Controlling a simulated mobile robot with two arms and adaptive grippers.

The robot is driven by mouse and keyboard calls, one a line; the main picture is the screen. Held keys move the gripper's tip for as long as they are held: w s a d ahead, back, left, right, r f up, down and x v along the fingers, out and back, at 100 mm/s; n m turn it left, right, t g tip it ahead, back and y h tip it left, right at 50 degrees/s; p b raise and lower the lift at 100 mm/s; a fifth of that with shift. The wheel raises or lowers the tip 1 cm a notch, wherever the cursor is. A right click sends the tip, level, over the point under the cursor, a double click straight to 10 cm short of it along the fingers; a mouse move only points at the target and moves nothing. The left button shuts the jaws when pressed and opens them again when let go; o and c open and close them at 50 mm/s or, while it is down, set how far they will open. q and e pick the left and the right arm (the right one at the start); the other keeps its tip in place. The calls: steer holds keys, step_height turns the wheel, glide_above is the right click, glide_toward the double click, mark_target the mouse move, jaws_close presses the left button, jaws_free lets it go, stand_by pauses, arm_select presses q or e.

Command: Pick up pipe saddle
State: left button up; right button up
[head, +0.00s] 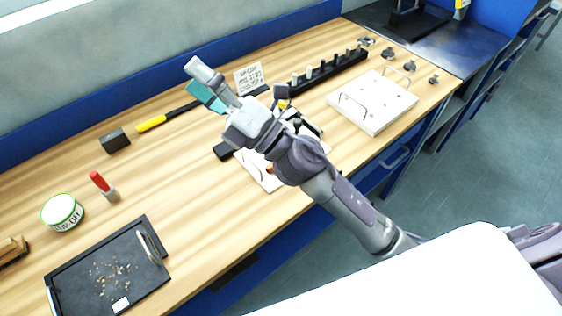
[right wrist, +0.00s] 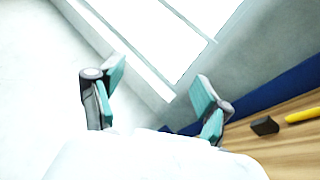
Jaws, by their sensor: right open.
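Several small dark metal fittings (head: 410,65) lie in a row at the back right of the wooden bench; they are too small for me to tell for certain which is a pipe saddle. My right gripper (head: 197,78) is raised over the middle of the bench, pointing to the upper left, away from these fittings. In the right wrist view the right gripper (right wrist: 158,82) shows its two teal-padded fingers wide apart with nothing between them. My left gripper is not in view.
A pale board (head: 373,112) with wire loops stands near the fittings. A black rack (head: 327,70) is behind it. A black tray (head: 75,268), a green-rimmed tin (head: 62,212) and a red-handled tool (head: 103,185) are at left. My right arm hides part of the bench middle.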

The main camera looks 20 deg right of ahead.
steer(key=s+a+n+g+y, duration=0.3)
steer(key=a+n+g+y, duration=0.15)
steer(key=n+g, duration=0.5)
steer(key=s+a+f+n+g+h, duration=0.2)
steer(key=a+f+n+g+h, duration=0.2)
steer(key=f+n+g+h, duration=0.85)
steer(key=w+d+f+n+t+h, duration=0.25)
steer(key=w+d+h, duration=0.2)
steer(key=d, duration=0.65)
steer(key=w+d+f+n+t+h, duration=0.25)
steer(key=d+h, duration=0.25)
steer(key=d, duration=0.5)
step_height(320, 180, down, 7)
steer(key=shift+w+d+r+p, duration=0.1)
steer(key=shift+w+p, duration=0.05)
steer(key=shift+p, duration=1.05)
steer(key=shift+f+p, duration=0.3)
steer(key=f, duration=0.1)
steer(key=f+p, duration=0.2)
steer(key=shift+s+f, duration=0.25)
steer(key=shift+f, duration=0.6)
